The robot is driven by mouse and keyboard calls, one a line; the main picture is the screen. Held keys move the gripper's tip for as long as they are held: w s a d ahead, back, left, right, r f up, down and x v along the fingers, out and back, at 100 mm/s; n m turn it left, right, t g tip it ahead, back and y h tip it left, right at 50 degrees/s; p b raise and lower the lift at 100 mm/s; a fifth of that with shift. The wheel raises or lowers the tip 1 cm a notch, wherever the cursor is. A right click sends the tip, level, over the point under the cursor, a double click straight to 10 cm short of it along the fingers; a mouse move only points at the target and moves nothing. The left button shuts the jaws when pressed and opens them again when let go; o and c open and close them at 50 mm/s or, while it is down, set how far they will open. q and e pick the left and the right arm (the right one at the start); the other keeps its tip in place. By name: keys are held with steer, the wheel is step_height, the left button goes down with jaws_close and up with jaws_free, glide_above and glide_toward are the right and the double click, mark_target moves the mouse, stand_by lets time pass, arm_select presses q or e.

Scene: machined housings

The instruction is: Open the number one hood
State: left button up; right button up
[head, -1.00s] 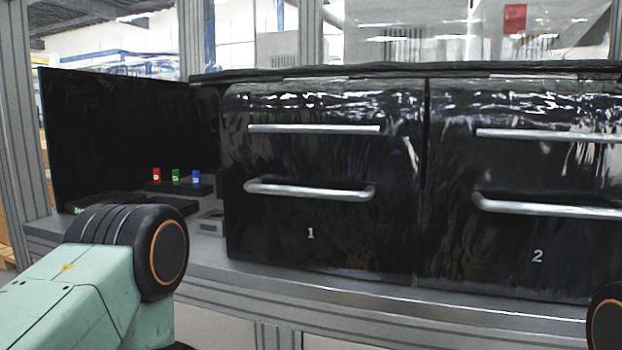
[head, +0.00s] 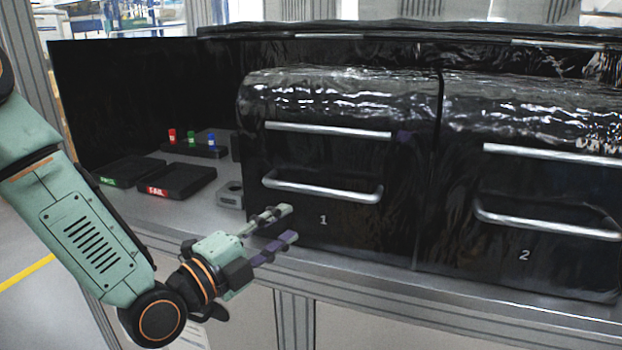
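The number one hood (head: 345,225) is a glossy black cover with a white "1" on its front, and it is closed. It has a silver bar handle (head: 322,190) below a straight silver strip (head: 328,130). My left gripper (head: 290,224) is in front of the hood's lower left part, below the left end of the handle. Its two fingers are apart with nothing between them, pointing right. It appears clear of the handle. My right gripper is not in view.
The closed number two hood (head: 520,225) stands right beside it. The grey bench edge (head: 400,290) runs below.

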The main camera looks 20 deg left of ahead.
mark_target(307, 192)
arm_select(q)
steer(key=r+m, duration=0.1)
steer(key=w+r+m+h, duration=0.1)
steer(key=r+m, duration=0.1)
steer(key=shift+d+t, duration=0.2)
steer(key=shift+t, duration=0.2)
steer(key=shift+w+d+r, duration=0.2)
steer(key=shift+w+d, duration=0.25)
steer(key=shift+w, duration=0.1)
steer(key=x, duration=0.3)
steer(key=shift+w+r, duration=0.1)
steer(key=shift+w, duration=0.1)
steer(key=shift+x, duration=0.8)
steer(key=shift+c, duration=0.2)
jaws_close()
